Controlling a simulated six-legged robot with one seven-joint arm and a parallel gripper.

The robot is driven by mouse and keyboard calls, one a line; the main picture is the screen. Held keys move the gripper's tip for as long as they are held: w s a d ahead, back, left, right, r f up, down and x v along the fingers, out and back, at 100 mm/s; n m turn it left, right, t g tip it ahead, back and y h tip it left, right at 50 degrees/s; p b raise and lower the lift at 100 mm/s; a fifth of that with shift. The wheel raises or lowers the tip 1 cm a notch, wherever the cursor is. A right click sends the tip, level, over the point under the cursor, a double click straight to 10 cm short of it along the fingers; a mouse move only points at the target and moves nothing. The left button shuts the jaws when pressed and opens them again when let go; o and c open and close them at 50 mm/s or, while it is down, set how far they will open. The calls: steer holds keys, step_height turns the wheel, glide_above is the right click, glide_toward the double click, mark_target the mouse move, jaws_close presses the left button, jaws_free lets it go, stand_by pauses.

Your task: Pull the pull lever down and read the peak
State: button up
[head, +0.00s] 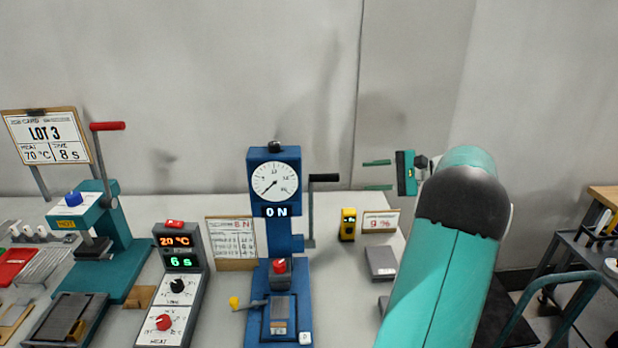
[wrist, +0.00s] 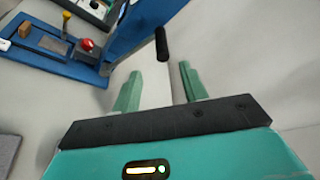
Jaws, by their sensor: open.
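The blue pull tester (head: 268,190) stands in the middle of the bench with a round white dial (head: 275,181) and a display reading 0 N. Its pull lever (head: 323,178) is on the right side, a grey upright arm with a black handle at the top pointing right. The black handle also shows in the wrist view (wrist: 161,44), just beyond and between the fingertips. My gripper (head: 377,175) is open and empty, to the right of the handle, fingers pointing left. It does not appear to touch the lever.
A teal press (head: 100,225) with a red-handled lever and a control box (head: 175,280) showing 20 °C and 6 s stand left. A yellow device (head: 347,224), a small card (head: 381,223) and a grey block (head: 381,262) lie right of the tester. A dark cart stands far right.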

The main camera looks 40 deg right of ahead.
mark_target(326, 178)
steer(key=x, duration=0.8)
steer(key=d+x, duration=0.1)
steer(key=x, duration=0.4)
steer(key=shift+w+f, duration=0.1)
steer(key=shift+w, duration=0.2)
steer(key=shift+a, duration=0.1)
steer(key=shift+c, duration=0.2)
jaws_close()
